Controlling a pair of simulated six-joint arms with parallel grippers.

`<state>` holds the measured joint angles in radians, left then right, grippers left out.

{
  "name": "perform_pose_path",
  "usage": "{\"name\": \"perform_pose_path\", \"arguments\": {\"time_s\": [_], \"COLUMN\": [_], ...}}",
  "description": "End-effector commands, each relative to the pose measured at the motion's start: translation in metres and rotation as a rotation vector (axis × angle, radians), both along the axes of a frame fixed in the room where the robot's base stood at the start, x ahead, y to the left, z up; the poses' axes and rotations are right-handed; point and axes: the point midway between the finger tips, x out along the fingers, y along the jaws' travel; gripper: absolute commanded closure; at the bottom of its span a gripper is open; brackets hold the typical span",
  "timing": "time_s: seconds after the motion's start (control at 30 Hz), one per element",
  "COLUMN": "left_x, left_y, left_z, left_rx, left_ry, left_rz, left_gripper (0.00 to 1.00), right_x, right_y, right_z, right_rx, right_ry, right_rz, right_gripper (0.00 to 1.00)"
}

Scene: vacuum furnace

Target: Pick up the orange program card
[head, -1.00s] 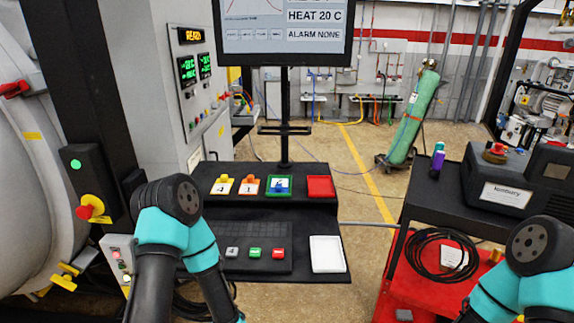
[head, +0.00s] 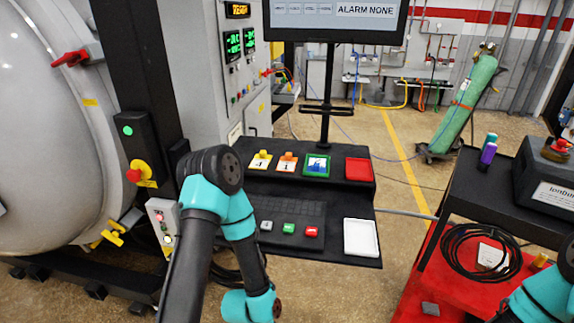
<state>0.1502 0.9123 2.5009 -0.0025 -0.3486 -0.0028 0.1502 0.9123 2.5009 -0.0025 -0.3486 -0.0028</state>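The orange program card (head: 287,162), marked with a 1, lies on the black console's upper shelf (head: 340,190). A yellow card (head: 260,160) marked 4 lies just left of it. To its right is a green-framed pad (head: 317,165) with a blue item in it, then a red pad (head: 358,169). My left arm stands in front of the console's left side. Its gripper is below the picture. My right arm shows only at the bottom right corner, and its gripper is out of view. Nothing touches the orange card.
A white tray (head: 361,237) and small grey, green and red keys (head: 289,229) sit on the lower shelf. A monitor post (head: 325,85) rises behind the cards. A red cart (head: 455,285) with a coiled cable stands right. The furnace (head: 50,150) stands left.

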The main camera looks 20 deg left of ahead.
Motion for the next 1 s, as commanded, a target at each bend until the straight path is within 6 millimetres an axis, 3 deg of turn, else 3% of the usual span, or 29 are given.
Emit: {"name": "perform_pose_path", "arguments": {"time_s": [0.37, 0.9, 1.0], "left_x": [0.0000, 0.0000, 0.0000], "left_y": [0.0000, 0.0000, 0.0000], "left_z": [0.0000, 0.0000, 0.0000], "left_rx": [0.000, 0.000, 0.000], "left_ry": [0.000, 0.000, 0.000], "left_rz": [0.000, 0.000, 0.000], "left_gripper": [0.98, 0.46, 0.40], "right_x": [0.0000, 0.0000, 0.0000], "right_y": [0.0000, 0.0000, 0.0000], "right_z": [0.0000, 0.0000, 0.0000], "right_rx": [0.000, 0.000, 0.000], "right_ry": [0.000, 0.000, 0.000], "right_rz": [0.000, 0.000, 0.000], "right_gripper": [0.57, 0.57, 0.57]}}
